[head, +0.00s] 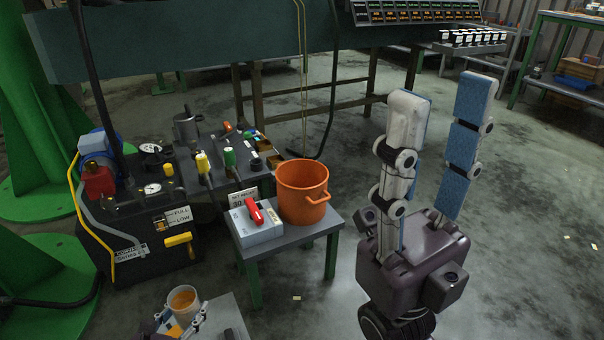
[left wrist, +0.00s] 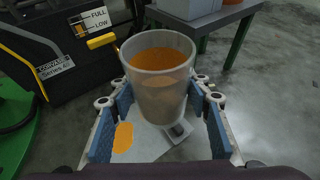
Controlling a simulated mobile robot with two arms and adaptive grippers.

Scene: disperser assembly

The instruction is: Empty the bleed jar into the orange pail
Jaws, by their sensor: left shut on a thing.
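The bleed jar (head: 184,301) is a translucent cup holding orange liquid, at the bottom of the head view. My left gripper (head: 182,318) is shut around it. In the left wrist view the jar (left wrist: 160,85) stands upright between the blue pads of the left gripper (left wrist: 161,97), its liquid level below the rim. I cannot tell if its base touches the surface below. The orange pail (head: 302,192) stands upright on a small green-legged table (head: 287,232), up and right of the jar; its inside bottom is hidden. My right gripper (head: 444,95) is open and empty, fingers pointing up.
A grey box with a red switch (head: 256,215) sits beside the pail on the table. A dark machine (head: 155,232) with gauges, hoses and a yellow handle stands left. A grey surface with an orange patch (left wrist: 122,137) lies below the jar.

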